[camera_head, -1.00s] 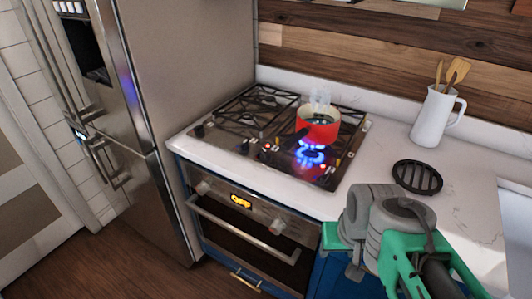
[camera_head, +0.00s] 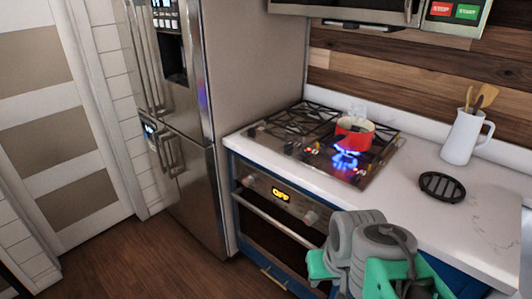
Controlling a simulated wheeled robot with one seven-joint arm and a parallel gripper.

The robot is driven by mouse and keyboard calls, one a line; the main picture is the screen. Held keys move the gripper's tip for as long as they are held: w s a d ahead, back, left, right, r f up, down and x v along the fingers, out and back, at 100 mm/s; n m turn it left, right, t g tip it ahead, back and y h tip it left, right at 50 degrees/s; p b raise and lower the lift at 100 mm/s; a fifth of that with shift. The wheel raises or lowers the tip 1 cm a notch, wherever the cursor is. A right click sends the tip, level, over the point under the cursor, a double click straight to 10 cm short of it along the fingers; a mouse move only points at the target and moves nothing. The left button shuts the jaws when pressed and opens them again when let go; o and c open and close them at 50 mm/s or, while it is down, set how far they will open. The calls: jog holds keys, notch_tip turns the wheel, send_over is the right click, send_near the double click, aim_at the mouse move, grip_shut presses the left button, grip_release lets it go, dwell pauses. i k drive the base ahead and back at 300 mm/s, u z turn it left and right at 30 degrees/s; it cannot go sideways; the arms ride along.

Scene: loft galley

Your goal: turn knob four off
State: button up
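The gas cooktop (camera_head: 268,133) is set in the white counter, with black grates. Small control knobs (camera_head: 289,148) sit along its front edge; more detail around the front right is blurred by red light spots and flame glow. I cannot read any numbers, so I cannot tell which knob is four. Blue flames (camera_head: 345,160) burn at the right of the cooktop, just in front of and below a red pot (camera_head: 356,138) that steams. My grey and green arm fills the lower right, in front of the counter and apart from the knobs. No gripper fingers can be made out.
An oven (camera_head: 270,228) with an orange OFF display is below the cooktop. A steel fridge (camera_head: 200,190) stands left. A black round trivet (camera_head: 441,187) and white utensil jug (camera_head: 463,137) are on the counter. A microwave (camera_head: 350,10) hangs above. The wooden floor at left is clear.

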aim_at(306, 156)
jog(key=u, duration=1)
jog(key=i, duration=0.8)
jog(key=z, duration=0.7)
